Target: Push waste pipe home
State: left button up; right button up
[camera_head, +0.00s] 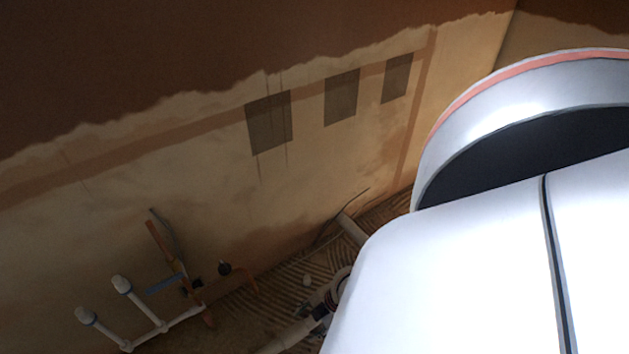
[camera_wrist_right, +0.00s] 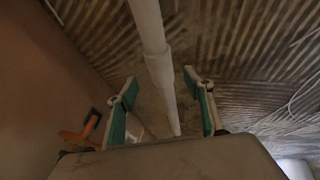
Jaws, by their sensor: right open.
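In the right wrist view a pale waste pipe (camera_wrist_right: 147,22) runs down the picture, with a thicker collar (camera_wrist_right: 158,62) and a thinner length below it. My right gripper (camera_wrist_right: 165,92) is open, with green-padded fingers on either side of the thinner length in the picture. I cannot tell whether the pipe lies between the fingers or beyond them; no contact shows. In the head view a pale pipe length (camera_head: 290,336) shows at the bottom, partly hidden by my white arm. The right gripper is hard to make out there. My left gripper is not in view.
A white pipe with two capped upright stubs (camera_head: 122,284) stands at the lower left. Another pale pipe (camera_head: 352,229) lies near the wall (camera_head: 200,190). The floor is ridged. My arm hides the right side.

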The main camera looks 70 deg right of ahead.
jog(key=v, duration=0.4)
jog(key=shift+s+d+r, duration=0.15)
jog(key=shift+s+r, duration=0.05)
jog(key=shift+r, duration=0.1)
